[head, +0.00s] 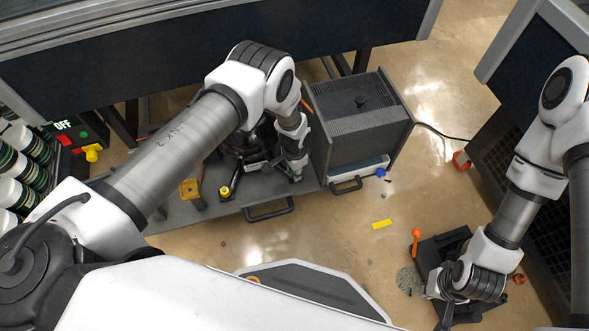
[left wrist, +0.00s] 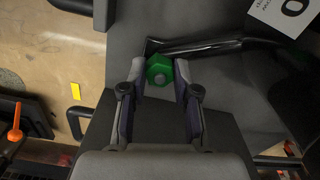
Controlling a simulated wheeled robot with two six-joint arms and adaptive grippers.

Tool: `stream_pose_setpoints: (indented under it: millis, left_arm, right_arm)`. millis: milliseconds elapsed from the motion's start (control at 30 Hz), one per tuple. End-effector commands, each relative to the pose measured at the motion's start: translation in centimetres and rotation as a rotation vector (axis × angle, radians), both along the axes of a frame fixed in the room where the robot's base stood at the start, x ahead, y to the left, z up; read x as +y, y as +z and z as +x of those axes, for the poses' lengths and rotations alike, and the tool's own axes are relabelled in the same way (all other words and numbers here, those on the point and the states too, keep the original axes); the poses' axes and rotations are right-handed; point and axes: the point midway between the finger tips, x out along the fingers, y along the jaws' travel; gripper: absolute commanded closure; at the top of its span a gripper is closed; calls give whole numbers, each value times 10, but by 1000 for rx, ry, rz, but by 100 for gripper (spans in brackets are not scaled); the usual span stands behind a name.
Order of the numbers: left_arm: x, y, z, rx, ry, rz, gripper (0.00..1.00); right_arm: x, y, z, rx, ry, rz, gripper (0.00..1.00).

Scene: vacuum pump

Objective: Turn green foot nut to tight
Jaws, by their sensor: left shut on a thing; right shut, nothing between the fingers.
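In the head view my left gripper (head: 294,174) reaches down at the right end of the grey shelf, beside the dark pump (head: 248,142), and the nut is mostly hidden there. A bent black rod (left wrist: 215,46) runs just behind the nut. My right gripper (head: 443,314) is shut and empty, low at the right over a black item on the floor.
A dark finned box (head: 362,105) stands close right of my left gripper. A red and green switch panel showing OFF (head: 72,134) is at left. A yellow strip (head: 381,224) lies on open floor.

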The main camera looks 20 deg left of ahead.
Motion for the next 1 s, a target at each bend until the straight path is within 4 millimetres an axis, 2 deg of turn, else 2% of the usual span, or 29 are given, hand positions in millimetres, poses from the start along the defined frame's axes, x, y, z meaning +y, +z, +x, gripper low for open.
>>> stream_pose_setpoints:
  millis: [333, 367, 400, 433, 767, 867, 1000]
  left_arm:
    - [0, -1, -1, 1, -4, 0, 100]
    - [0, -1, -1, 1, -4, 0, 67]
    - [0, -1, -1, 1, -4, 0, 52]
    - [0, -1, -1, 1, -4, 0, 45]
    - [0, 2, 0, 0, -3, 0, 45]
    - [0, 14, 1, 0, -3, 0, 45]
    - [0, 46, 1, -1, -3, 1, 45]
  right_arm:
    - [0, 0, 0, 0, 0, 0, 100]
    - [0, 0, 0, 0, 0, 0, 100]
    - [0, 0, 0, 0, 0, 0, 100]
    - [0, 0, 0, 0, 0, 0, 100]
    - [0, 0, 0, 0, 0, 0, 100]
    - [0, 0, 0, 0, 0, 0, 100]
    - [0, 0, 0, 0, 0, 0, 100]
